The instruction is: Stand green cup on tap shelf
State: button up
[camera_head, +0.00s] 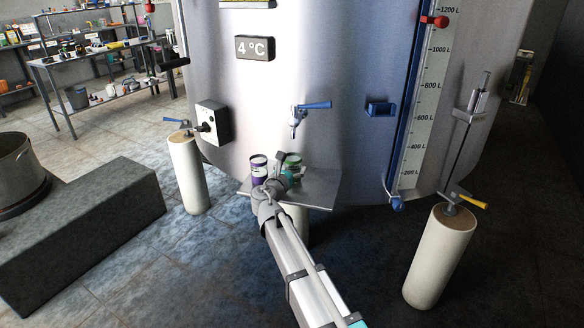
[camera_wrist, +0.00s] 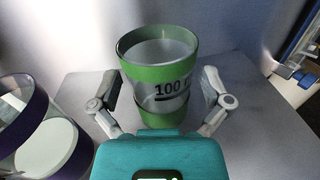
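The green cup (camera_wrist: 158,75), clear with green bands and a "100" mark, stands upright between the fingers of my gripper (camera_wrist: 160,88) in the wrist view. The fingers are spread to either side of it, with a small gap showing at each side. In the head view the green cup (camera_head: 293,161) is partly hidden behind my gripper (camera_head: 282,172). It appears to stand on the metal tap shelf (camera_head: 318,188), which also shows in the wrist view (camera_wrist: 255,130); its base is hidden by my gripper's body.
A purple-banded cup (camera_head: 259,170) stands on the shelf left of the green cup, close to my gripper; it also shows in the wrist view (camera_wrist: 62,150). The blue-handled tap (camera_head: 297,118) juts from the tank above the shelf. The shelf's right side is bare.

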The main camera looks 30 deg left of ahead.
jog(key=shift+r, duration=0.15)
jog(key=shift+s, duration=0.1)
jog(key=s, duration=1.1)
jog(key=shift+s+d, duration=0.2)
jog(key=shift+s, duration=0.2)
